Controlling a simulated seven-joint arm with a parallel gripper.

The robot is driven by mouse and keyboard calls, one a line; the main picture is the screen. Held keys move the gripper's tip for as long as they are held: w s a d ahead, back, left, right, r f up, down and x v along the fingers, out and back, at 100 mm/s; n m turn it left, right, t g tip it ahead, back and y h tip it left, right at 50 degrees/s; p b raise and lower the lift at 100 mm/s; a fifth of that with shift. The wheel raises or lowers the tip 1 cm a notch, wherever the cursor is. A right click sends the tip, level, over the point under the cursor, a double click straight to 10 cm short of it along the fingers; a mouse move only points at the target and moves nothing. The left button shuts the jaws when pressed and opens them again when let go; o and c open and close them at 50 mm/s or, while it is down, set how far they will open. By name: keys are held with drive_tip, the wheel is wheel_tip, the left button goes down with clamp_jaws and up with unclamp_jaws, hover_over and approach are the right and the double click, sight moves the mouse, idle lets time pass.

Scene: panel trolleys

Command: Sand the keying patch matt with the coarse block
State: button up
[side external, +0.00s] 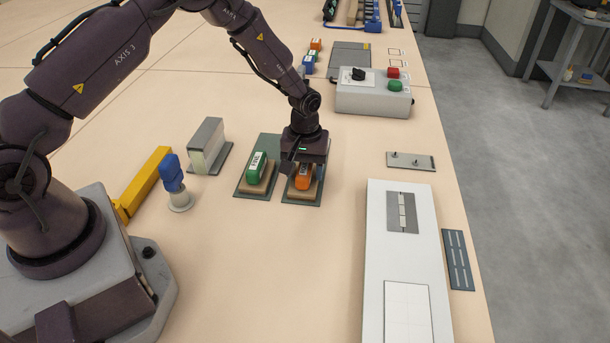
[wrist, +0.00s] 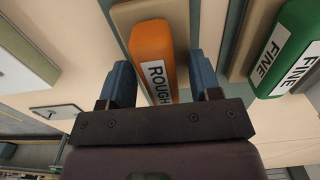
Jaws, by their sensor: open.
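The orange block labelled ROUGH (side external: 303,182) sits on a tan pad on a dark green mat; it also shows in the wrist view (wrist: 152,42). My gripper (side external: 302,166) is low over it. In the wrist view my open fingers (wrist: 161,76) stand on either side of the block's near end, with gaps visible. The green block labelled FINE (side external: 257,168) sits on its own pad to the left.
A grey control box (side external: 373,100) with red and green buttons stands behind on the right. A blue-topped tool (side external: 172,172), a yellow bar (side external: 143,185) and an upright grey holder (side external: 206,145) stand left of the mats. The table between the mats and panel is clear.

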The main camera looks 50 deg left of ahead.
sight(305, 166)
clamp_jaws()
drive_tip(key=shift+r, duration=2.05)
